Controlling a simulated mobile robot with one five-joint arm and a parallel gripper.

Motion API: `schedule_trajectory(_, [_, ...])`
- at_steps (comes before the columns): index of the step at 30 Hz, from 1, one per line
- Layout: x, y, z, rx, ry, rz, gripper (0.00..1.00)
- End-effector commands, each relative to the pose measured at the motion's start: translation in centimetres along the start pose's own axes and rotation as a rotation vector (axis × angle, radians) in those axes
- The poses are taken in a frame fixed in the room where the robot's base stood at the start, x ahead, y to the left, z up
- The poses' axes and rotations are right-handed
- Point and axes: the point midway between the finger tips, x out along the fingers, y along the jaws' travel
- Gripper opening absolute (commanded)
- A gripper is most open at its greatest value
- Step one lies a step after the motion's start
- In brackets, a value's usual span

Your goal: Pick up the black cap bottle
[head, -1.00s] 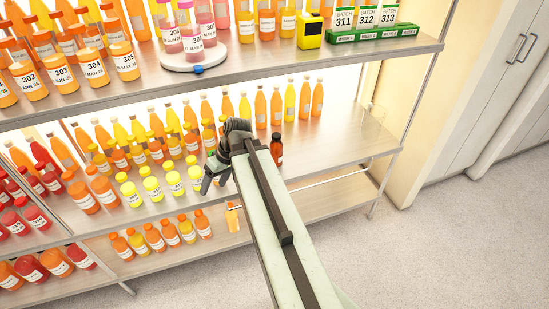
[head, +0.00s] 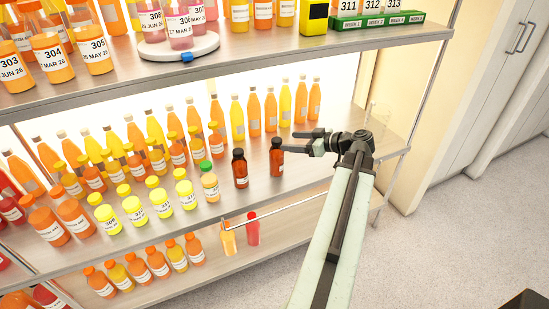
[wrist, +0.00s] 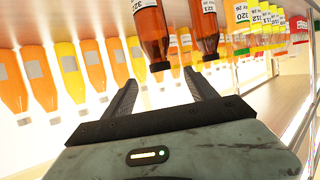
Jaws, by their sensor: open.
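Two dark amber bottles with black caps stand upright side by side at the front of the middle shelf: a left one (head: 240,170) and a right one (head: 276,158). My gripper (head: 290,141) is open and empty, its fingers pointing left, close to the right bottle. In the wrist view, which looks upside down, one amber bottle (wrist: 150,32) has its cap close to the gap between the fingertips (wrist: 161,78). The other amber bottle (wrist: 205,25) stands beyond the right finger. I cannot tell whether a finger touches either bottle.
A green-capped bottle (head: 209,182) and several yellow-capped bottles (head: 159,198) stand left of the amber ones. Tall orange and yellow bottles (head: 270,110) line the back. A clear glass vessel (head: 378,116) stands at the right end. The upper shelf (head: 250,45) overhangs.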

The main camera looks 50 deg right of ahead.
Motion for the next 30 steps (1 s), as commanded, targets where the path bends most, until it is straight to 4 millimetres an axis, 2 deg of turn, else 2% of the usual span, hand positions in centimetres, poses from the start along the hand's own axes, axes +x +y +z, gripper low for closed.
schedule_trajectory(4, [1.9, 0.1, 0.3, 0.001, -0.001, 0.000, 0.66])
schedule_trajectory(11, [3.0, 0.1, 0.4, 0.003, -0.001, 0.002, 0.66])
schedule_trajectory(18, [7.0, 0.1, 0.6, 0.003, -0.002, 0.001, 0.66])
schedule_trajectory(25, [7.3, 0.1, 0.4, 0.004, -0.002, 0.004, 0.66])
schedule_trajectory(26, [7.3, 0.1, 0.4, 0.004, -0.002, 0.004, 0.61])
schedule_trajectory(30, [7.3, 0.1, 0.4, 0.004, -0.002, 0.005, 0.22])
